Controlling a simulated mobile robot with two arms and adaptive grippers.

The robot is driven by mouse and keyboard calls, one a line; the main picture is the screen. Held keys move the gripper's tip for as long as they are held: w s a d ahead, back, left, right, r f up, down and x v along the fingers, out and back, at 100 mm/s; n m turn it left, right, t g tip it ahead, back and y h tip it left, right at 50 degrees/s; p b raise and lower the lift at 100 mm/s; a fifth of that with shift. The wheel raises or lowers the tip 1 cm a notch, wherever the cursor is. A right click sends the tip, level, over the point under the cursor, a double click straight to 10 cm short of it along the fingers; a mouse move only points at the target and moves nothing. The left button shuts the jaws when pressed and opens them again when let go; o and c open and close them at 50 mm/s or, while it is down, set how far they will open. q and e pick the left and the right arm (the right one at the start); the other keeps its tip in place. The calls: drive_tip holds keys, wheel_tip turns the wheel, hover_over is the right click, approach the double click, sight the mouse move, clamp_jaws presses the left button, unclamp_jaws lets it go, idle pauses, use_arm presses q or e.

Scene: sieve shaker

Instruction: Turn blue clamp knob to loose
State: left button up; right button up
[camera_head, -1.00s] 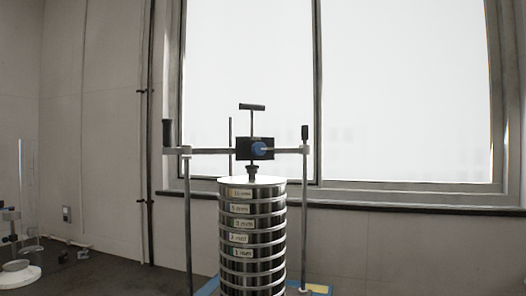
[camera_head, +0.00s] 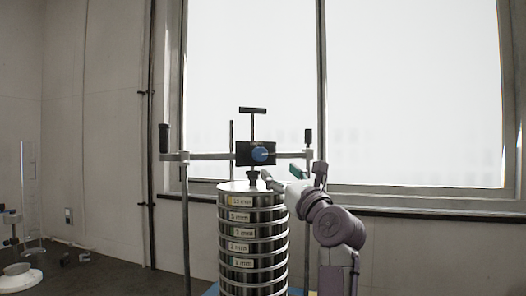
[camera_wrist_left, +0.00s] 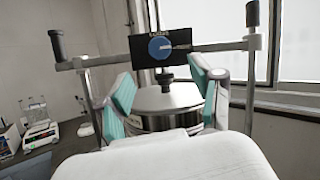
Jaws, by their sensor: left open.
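The blue clamp knob (camera_head: 260,155) sits on the black clamp block (camera_head: 242,153) on the crossbar above the sieve stack. In the left wrist view the knob (camera_wrist_left: 157,48) shows a pale pointer aimed right, and lettering above it is too small to read. My left gripper (camera_head: 283,175) is open and empty, its green-padded fingers apart just below and right of the knob. In the left wrist view the fingers (camera_wrist_left: 163,85) stand either side of the sieve lid, below the knob, not seen to touch it. My right gripper is not in view.
The stack of labelled steel sieves (camera_head: 251,246) stands under the crossbar (camera_head: 208,156). Upright rods with black handles (camera_head: 164,138) flank it. A black T-handle (camera_head: 253,110) rises above the block. Glassware and a scale (camera_wrist_left: 40,133) lie at left, away from the arm.

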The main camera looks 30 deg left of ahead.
sight(261, 155)
use_arm(q)
drive_tip(key=p+x, duration=0.4)
drive_tip(key=x, duration=0.5)
drive_tip(key=shift+a+r, duration=0.25)
drive_tip(key=shift+a, duration=0.05)
drive_tip(key=shift+w+a, duration=0.3)
drive_tip(key=c, duration=1.1)
